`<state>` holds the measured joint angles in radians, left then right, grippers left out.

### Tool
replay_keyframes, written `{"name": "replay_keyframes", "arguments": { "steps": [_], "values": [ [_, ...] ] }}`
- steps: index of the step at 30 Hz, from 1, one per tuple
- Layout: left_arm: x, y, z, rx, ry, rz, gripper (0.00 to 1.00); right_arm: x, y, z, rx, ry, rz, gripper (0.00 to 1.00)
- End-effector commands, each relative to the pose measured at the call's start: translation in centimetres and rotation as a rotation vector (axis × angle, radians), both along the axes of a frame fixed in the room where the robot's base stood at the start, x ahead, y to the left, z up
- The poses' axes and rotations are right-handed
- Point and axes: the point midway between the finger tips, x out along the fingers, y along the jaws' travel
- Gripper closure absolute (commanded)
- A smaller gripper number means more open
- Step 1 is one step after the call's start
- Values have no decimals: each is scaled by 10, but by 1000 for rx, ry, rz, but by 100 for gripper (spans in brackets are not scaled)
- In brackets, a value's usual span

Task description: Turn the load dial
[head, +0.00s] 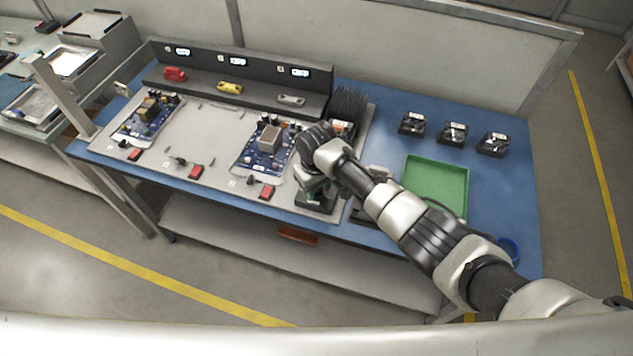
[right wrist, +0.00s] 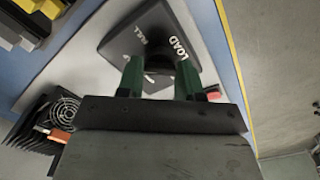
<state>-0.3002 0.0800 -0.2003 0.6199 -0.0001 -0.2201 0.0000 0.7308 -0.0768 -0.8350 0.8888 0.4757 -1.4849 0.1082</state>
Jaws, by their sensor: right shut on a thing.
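The load dial (right wrist: 159,64) is a dark knob on a black panel (right wrist: 150,22) with white lettering, "LOAD" and "FULL", in the right wrist view. In the head view the black panel (head: 314,205) sits near the table's front edge, partly covered by my right arm. My right gripper (right wrist: 159,76) has its green fingers on either side of the knob and is shut on it. The gripper and steel-coloured housing hide much of the dial, so its exact pointer setting cannot be read. My left gripper is not in view.
A finned black unit with a fan (right wrist: 64,112) is close by. A green tray (head: 437,183) and several black devices (head: 453,132) are to the right. A dark shelf (head: 240,95) runs behind.

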Motion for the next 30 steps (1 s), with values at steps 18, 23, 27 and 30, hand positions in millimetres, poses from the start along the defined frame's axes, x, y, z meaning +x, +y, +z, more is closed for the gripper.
{"name": "replay_keyframes", "arguments": {
  "steps": [18,23,27,30],
  "values": [
    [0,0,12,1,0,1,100,1,1,2,3,-4,586,88],
    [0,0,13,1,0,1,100,1,1,2,2,-4,738,88],
    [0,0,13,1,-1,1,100,1,1,2,3,-5,872,88],
    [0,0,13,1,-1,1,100,1,1,2,3,-5,966,88]
  ]
}}
